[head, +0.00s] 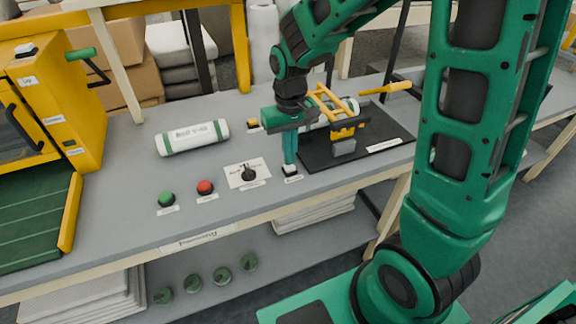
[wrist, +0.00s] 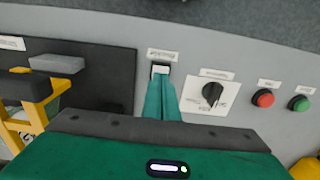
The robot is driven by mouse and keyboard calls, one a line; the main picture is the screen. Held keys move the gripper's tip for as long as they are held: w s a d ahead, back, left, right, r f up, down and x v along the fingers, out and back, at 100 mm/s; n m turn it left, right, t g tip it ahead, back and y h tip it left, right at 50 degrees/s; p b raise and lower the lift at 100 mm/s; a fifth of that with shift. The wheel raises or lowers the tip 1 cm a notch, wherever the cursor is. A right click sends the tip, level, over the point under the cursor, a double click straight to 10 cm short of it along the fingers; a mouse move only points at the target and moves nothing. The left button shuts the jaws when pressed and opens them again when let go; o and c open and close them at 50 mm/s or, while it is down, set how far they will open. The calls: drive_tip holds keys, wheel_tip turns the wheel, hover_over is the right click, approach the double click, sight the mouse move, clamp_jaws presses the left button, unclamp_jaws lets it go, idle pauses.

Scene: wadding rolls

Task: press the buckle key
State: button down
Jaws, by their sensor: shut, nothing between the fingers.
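The buckle key is a small white key (head: 290,170) in a dark housing near the front edge of the bench, left of the black mat. A label, too small to read surely, is beside it. My gripper (head: 290,161) points down with its green fingers shut and empty, the tips right at the key's top. In the wrist view the gripper (wrist: 163,80) reaches the white key (wrist: 160,69) and covers part of it. I cannot tell whether the tips touch the key or whether it is pushed in.
Left of the key stand a black rotary knob (head: 248,173), a red button (head: 205,187) and a green button (head: 166,199). Right is the black mat (head: 380,133) with a yellow-framed device (head: 345,130) and a grey block (head: 343,148). A white roll (head: 192,137) lies behind.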

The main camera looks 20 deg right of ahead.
drive_tip(key=shift+f, duration=0.15)
idle(0.4)
drive_tip(key=shift+f, duration=0.7)
drive_tip(key=shift+r, duration=0.85)
drive_tip(key=shift+r, duration=3)
